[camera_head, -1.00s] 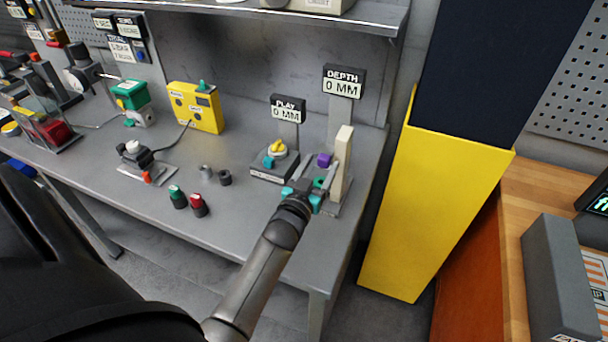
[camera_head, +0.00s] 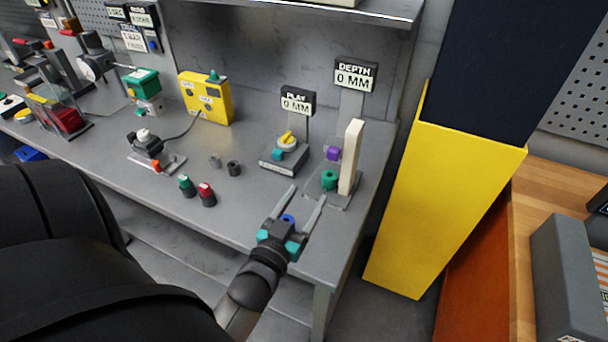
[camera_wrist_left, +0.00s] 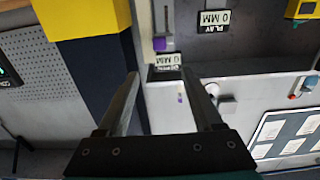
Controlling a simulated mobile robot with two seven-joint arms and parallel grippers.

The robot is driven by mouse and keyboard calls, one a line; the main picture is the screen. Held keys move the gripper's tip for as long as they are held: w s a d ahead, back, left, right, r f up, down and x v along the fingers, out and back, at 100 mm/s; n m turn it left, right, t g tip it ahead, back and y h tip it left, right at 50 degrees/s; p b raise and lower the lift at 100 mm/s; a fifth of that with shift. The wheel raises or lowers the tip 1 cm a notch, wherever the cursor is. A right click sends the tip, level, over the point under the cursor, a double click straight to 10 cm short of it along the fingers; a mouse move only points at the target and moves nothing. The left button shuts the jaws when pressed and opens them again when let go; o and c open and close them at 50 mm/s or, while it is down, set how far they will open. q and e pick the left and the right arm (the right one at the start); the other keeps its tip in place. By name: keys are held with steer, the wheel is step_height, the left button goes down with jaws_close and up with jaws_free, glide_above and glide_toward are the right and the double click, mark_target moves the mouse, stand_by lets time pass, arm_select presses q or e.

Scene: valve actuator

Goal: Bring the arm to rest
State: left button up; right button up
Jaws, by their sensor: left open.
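My left gripper (camera_head: 309,198) is open and empty at the front edge of the grey bench, in front of the depth station. Its two fingers also show in the left wrist view (camera_wrist_left: 168,85), parted with nothing between them. The depth station has a green knob (camera_head: 329,180), a purple block (camera_head: 333,153), a cream upright bar (camera_head: 350,157) and a DEPTH sign (camera_head: 355,75) reading 0 MM. The play station (camera_head: 284,155), with a yellow knob and a teal block, stands left of it under a PLAY sign (camera_head: 297,101) reading 0 MM. My right gripper is not in view.
A yellow and dark blue column (camera_head: 440,210) stands close right of the bench (camera_head: 235,215). Green and red capped cylinders (camera_head: 187,186) stand near the front edge. A yellow box (camera_head: 206,98) sits farther back. A shelf (camera_head: 300,10) overhangs the bench's back.

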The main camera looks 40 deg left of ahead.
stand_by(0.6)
arm_select(q)
steer(key=s+d+f+m+g+h, duration=0.2)
steer(key=s+d+f+g, duration=0.1)
steer(key=s+d+g, duration=0.4)
steer(key=s+d+f+m+g+h, duration=0.3)
steer(key=s+d+g, duration=0.2)
steer(key=s+g, duration=0.25)
step_height(320, 180, down, 29)
steer(key=s+b, duration=0.2)
steer(key=b, duration=0.5)
steer(key=s+a+f+g+b, duration=0.1)
steer(key=s+f+b, duration=0.2)
steer(key=s+f, duration=0.5)
steer(key=s+a+f+g+b, duration=0.1)
steer(key=s+a+f+b, duration=0.1)
steer(key=s+f+b, duration=0.2)
steer(key=s+f, duration=0.3)
steer(key=f, duration=0.5)
steer(key=shift+s+f+y, duration=0.25)
steer(key=shift+s+y, duration=0.05)
steer(key=shift+s, duration=0.1)
